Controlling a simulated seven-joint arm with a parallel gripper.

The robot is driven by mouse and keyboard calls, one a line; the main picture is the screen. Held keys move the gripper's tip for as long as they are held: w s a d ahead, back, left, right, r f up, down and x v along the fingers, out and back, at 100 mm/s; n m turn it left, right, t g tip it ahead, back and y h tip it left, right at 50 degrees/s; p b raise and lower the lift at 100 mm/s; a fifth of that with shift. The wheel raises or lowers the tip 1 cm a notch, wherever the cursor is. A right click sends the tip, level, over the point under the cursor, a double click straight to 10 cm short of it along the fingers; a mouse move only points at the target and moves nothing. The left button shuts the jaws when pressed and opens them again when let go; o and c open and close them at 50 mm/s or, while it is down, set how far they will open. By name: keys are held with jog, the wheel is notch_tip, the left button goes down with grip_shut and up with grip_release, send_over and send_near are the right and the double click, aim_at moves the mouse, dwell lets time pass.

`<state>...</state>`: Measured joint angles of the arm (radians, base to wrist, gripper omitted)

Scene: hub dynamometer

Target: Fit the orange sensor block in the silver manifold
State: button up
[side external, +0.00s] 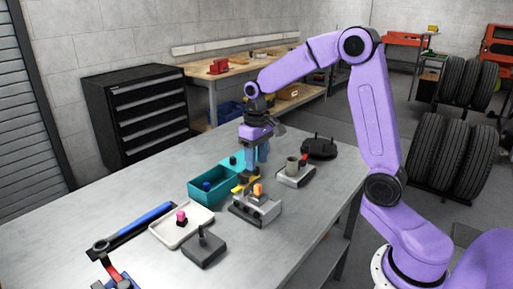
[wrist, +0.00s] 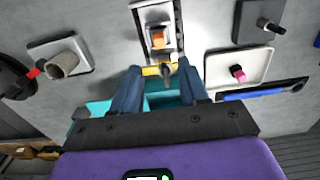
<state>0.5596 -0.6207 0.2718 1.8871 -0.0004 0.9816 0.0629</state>
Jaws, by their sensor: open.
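The silver manifold (side external: 256,212) stands on the metal table, below and just in front of my gripper (side external: 251,168) in the side view. The orange sensor block (side external: 258,190) is at the manifold's top. In the wrist view the orange block (wrist: 158,38) lies within the outline of the manifold (wrist: 142,14); I cannot tell how deep it sits. My gripper (wrist: 160,68) is open, its two blue fingers apart. A yellow piece (wrist: 151,71) with a grey-brown peg shows between the fingertips at the manifold's near end; I cannot tell whether the fingers touch it. The orange block is outside the fingers.
A teal bin (side external: 203,198) holding a blue-topped part is beside the manifold. A white tray (side external: 160,237) with a pink part, a dark block (side external: 203,251) and a blue-handled tool (side external: 146,219) lie left. A block with a grey cup (side external: 292,166) and a black disc (side external: 320,150) are right.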

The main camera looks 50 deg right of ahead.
jog(key=s+a+r+n, duration=0.3)
jog(key=s+a+n, duration=0.3)
jog(key=s+a, duration=0.55)
jog(key=s+f+n, duration=0.1)
jog(key=s+n, duration=0.2)
jog(key=s, duration=0.6)
jog(key=s+d+f+n, duration=0.1)
jog(key=s+n, duration=0.2)
jog(key=s, duration=0.5)
jog(key=shift+s+f+n, duration=0.3)
jog(key=shift+s+f, duration=0.05)
jog(key=shift+d, duration=0.1)
